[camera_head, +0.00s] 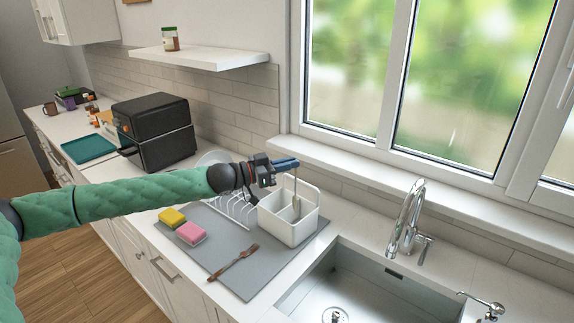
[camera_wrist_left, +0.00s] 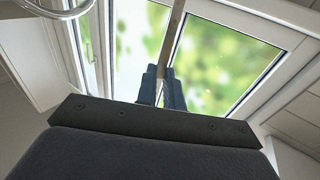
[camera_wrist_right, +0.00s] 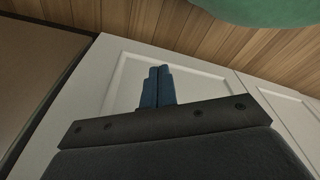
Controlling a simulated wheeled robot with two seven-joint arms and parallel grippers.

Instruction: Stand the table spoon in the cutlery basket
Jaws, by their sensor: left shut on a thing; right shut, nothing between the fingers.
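The white cutlery basket (camera_head: 289,233) stands on the grey mat beside the sink. My left gripper (camera_head: 287,163) is above the basket's back, shut on the table spoon (camera_head: 296,187). The spoon hangs roughly upright, bowl end down, at the basket's opening. Whether it touches the basket's floor or divider I cannot tell. In the left wrist view my left gripper (camera_wrist_left: 163,88) has the spoon's brownish handle (camera_wrist_left: 173,35) between its fingertips. My right gripper (camera_wrist_right: 157,87) is shut and empty, in front of a white cabinet door in the right wrist view.
A brown fork (camera_head: 233,262) lies on the grey mat (camera_head: 212,250) in front of the basket. A yellow sponge (camera_head: 172,217), a pink sponge (camera_head: 191,233) and a wire dish rack (camera_head: 236,210) are to its left. The sink (camera_head: 375,290) and tap (camera_head: 408,215) are to the right.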

